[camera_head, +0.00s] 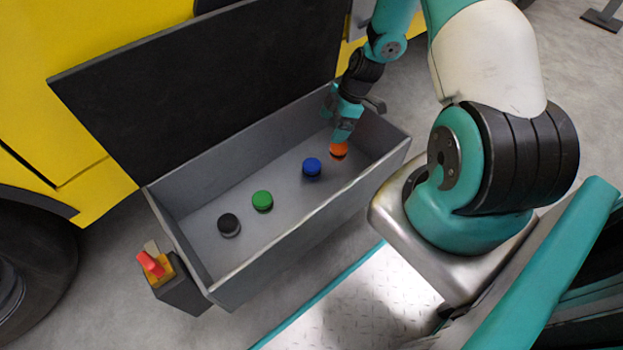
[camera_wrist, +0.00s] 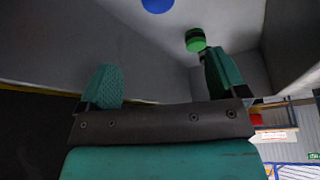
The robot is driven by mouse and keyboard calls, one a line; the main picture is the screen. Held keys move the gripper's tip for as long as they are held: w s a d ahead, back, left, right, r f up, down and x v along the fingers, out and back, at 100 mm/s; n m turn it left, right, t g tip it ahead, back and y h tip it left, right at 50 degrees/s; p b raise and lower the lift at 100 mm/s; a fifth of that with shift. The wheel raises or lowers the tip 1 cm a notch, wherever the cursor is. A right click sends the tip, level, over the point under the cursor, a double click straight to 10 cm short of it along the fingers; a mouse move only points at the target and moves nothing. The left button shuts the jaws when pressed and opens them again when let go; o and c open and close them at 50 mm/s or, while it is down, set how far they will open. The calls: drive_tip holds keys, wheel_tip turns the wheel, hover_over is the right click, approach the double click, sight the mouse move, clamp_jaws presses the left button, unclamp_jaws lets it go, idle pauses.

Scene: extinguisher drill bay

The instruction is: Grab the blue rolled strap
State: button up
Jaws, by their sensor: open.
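The blue rolled strap (camera_head: 312,167) stands on the floor of the grey open bin, between the green and the orange rolls. It also shows, cut off by the top edge, in the wrist view (camera_wrist: 157,5).
A green roll (camera_head: 262,201) and a black roll (camera_head: 229,225) stand left of the blue one. An orange roll (camera_head: 339,150) is close by my gripper. The bin's walls (camera_head: 290,250) surround them; its dark raised lid (camera_head: 200,95) stands behind. A red-handled latch (camera_head: 152,264) is at the left end.

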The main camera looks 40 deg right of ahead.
drive_tip(key=b, duration=0.6)
approach(312, 164)
drive_tip(key=x, duration=0.5)
drive_tip(key=shift+a+f, duration=0.15)
drive_tip(key=shift+a, duration=0.15)
drive_tip(key=b+x, duration=0.2)
drive_tip(key=x, duration=0.1)
drive_tip(key=b+x, duration=0.1)
drive_tip(key=x, duration=0.1)
drive_tip(key=shift+d+f+b, duration=0.2)
drive_tip(key=shift+f+b, duration=0.05)
drive_tip(key=shift+b, duration=0.05)
drive_tip(key=shift+r, duration=0.1)
drive_tip(key=c, duration=1.1)
drive_tip(key=shift+c, duration=0.2)
